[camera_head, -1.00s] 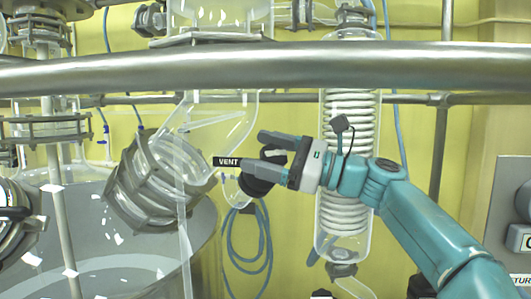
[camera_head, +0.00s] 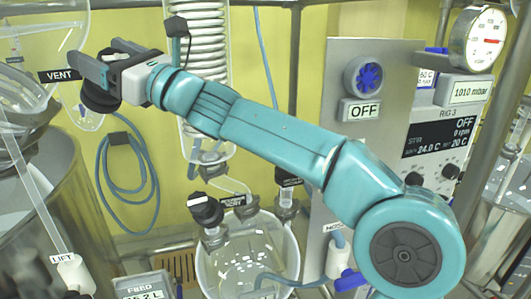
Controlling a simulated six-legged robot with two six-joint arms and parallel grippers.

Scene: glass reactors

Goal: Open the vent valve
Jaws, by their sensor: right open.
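The black vent valve knob (camera_head: 101,98) is at the upper left of the head view, beside a black label (camera_head: 58,75) reading VENT. It sits on clear glass. The fingers and white gripper body cover part of the knob. I cannot tell whether the fingers touch it. My left gripper is not in view.
A coiled condenser (camera_head: 203,70) stands behind my right arm. Below are a glass receiver flask (camera_head: 246,262) and another black knob (camera_head: 205,209). A panel (camera_head: 340,90) with a blue dial and an OFF label is at right, near a pressure gauge (camera_head: 478,40).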

